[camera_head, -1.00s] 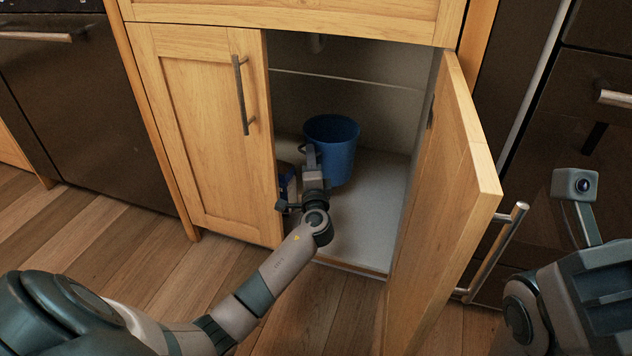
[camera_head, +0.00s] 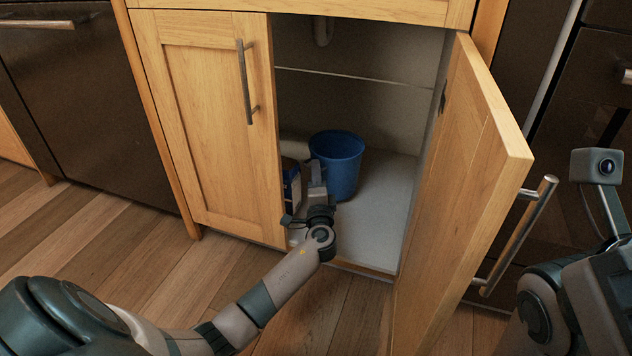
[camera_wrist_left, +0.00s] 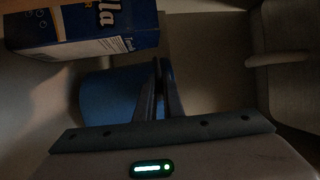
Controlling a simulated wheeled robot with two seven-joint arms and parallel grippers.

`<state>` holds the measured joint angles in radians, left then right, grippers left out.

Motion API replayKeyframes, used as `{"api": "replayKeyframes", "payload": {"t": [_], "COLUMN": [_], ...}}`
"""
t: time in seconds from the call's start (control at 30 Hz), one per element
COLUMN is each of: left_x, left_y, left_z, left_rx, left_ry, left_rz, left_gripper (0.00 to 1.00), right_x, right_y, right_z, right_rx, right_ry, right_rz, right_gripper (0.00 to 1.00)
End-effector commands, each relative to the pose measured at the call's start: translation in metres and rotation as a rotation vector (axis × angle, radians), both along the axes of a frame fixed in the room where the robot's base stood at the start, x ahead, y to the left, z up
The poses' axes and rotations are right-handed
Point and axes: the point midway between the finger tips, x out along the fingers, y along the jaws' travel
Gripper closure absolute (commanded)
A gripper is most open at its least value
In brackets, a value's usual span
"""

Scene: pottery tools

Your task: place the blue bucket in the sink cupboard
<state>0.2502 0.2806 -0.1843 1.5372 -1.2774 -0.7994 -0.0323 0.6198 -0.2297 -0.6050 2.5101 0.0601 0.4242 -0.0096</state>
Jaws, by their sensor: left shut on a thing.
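The blue bucket (camera_head: 343,164) is upright inside the sink cupboard (camera_head: 385,215), over its pale floor; I cannot tell whether it touches the floor. My left gripper (camera_head: 314,168) reaches in through the open right side and is shut on the bucket's near left rim. In the left wrist view the fingers (camera_wrist_left: 160,92) are closed in front of the blue bucket (camera_wrist_left: 108,97), which is dark and partly hidden. My right gripper is not clearly in view; only part of my right arm shows at the lower right of the head view.
The right cupboard door (camera_head: 470,160) stands open, and the left door (camera_head: 212,125) is shut. A blue box (camera_wrist_left: 85,27) stands left of the bucket, partly hidden in the head view. A pipe (camera_head: 322,30) hangs at the back. The cupboard floor is clear to the bucket's right.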

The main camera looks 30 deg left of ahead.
Motion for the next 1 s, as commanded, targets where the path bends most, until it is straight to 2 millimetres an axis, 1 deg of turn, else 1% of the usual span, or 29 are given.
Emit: {"api": "replayKeyframes", "payload": {"t": [0.03, 0.2, 0.4, 0.67, 0.7, 0.73, 0.77, 1.0], "left_x": [0.0, 0.0, 0.0, 0.0, 0.0, 0.0, 0.0, 0.0], "left_y": [0.0, 0.0, 0.0, 0.0, 0.0, 0.0, 0.0, 0.0], "left_z": [-0.01, -0.028, -0.029, -0.032, -0.031, -0.031, -0.031, -0.031], "left_rx": [0.001, 0.001, 0.0, -0.001, -0.001, -0.001, -0.001, -0.001], "left_ry": [0.0, 0.001, -0.001, -0.001, 0.001, 0.001, 0.001, 0.001], "left_rz": [0.0, 0.0, 0.0, 0.0, 0.0, 0.0, 0.0, 0.0], "left_gripper": [1.0, 1.0, 1.0, 1.0, 0.83, 0.75, 0.73, 0.73], "right_x": [0.0, -0.002, -0.006, -0.005, -0.005, -0.005, -0.005, -0.004], "right_y": [0.0, 0.001, 0.001, 0.001, 0.001, 0.001, 0.001, 0.001], "right_z": [-0.008, -0.011, -0.006, -0.009, -0.008, -0.008, -0.008, -0.008], "right_rx": [-0.002, -0.009, -0.006, -0.006, -0.007, -0.007, -0.007, -0.008], "right_ry": [0.001, -0.009, -0.024, -0.02, -0.019, -0.019, -0.019, -0.017], "right_rz": [0.001, 0.002, 0.007, 0.007, 0.006, 0.006, 0.006, 0.005], "right_gripper": [0.69, 0.69, 0.69, 0.69, 0.69, 0.69, 0.69, 0.69]}}
